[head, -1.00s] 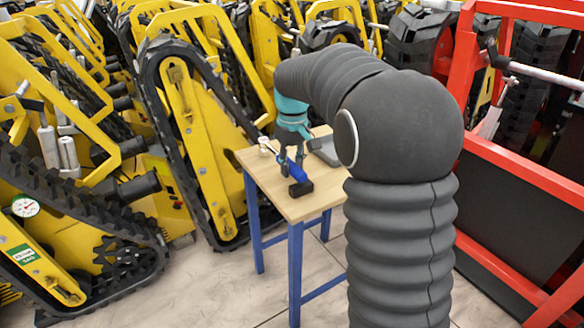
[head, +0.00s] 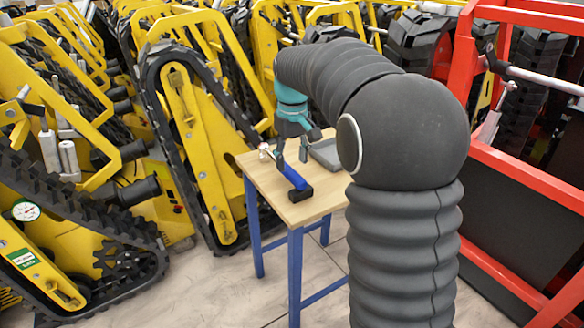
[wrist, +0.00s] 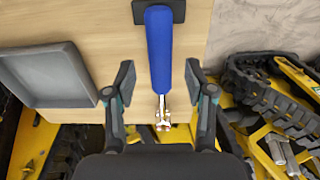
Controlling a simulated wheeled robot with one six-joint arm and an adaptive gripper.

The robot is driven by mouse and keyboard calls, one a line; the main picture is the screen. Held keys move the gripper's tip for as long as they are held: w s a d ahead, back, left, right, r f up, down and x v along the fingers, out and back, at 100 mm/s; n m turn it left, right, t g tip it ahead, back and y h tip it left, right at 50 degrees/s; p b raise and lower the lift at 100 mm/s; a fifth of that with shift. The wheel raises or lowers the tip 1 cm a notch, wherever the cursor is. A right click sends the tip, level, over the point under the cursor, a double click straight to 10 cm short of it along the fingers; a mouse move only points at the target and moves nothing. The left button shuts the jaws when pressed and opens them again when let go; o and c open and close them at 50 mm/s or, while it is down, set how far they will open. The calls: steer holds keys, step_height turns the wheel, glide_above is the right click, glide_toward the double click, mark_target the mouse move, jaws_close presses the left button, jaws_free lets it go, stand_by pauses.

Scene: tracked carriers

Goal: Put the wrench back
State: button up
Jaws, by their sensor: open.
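The wrench (head: 294,175) lies on the small wooden table, with a blue handle and a shiny metal head. It also shows in the wrist view (wrist: 158,50), its head toward my gripper's base. Its handle end meets a black block (head: 301,193), seen too in the wrist view (wrist: 172,10); I cannot tell how they join. My gripper (head: 291,157) is open above the table. In the wrist view my gripper (wrist: 160,76) has one finger on each side of the handle, with a clear gap on both sides.
A grey tray (wrist: 50,98) sits on the wooden table (head: 268,190), beside the wrench. Yellow tracked carriers (head: 200,140) stand close behind and to the left. A red frame (head: 520,168) stands at the right. Bare floor (head: 215,290) lies in front of the table.

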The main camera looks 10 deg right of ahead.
step_height(320, 180, up, 8)
steer(key=p, duration=0.1)
steer(key=s+m+t, duration=0.2)
steer(key=s+t, duration=0.1)
steer(key=s, duration=1.3)
steer(key=s+f+m+t, duration=0.1)
steer(key=s+f+t, duration=0.1)
steer(key=s+f, duration=0.6)
steer(key=shift+s+f+m, duration=0.3)
steer(key=shift+s+f, duration=0.1)
steer(key=shift+s, duration=2.8)
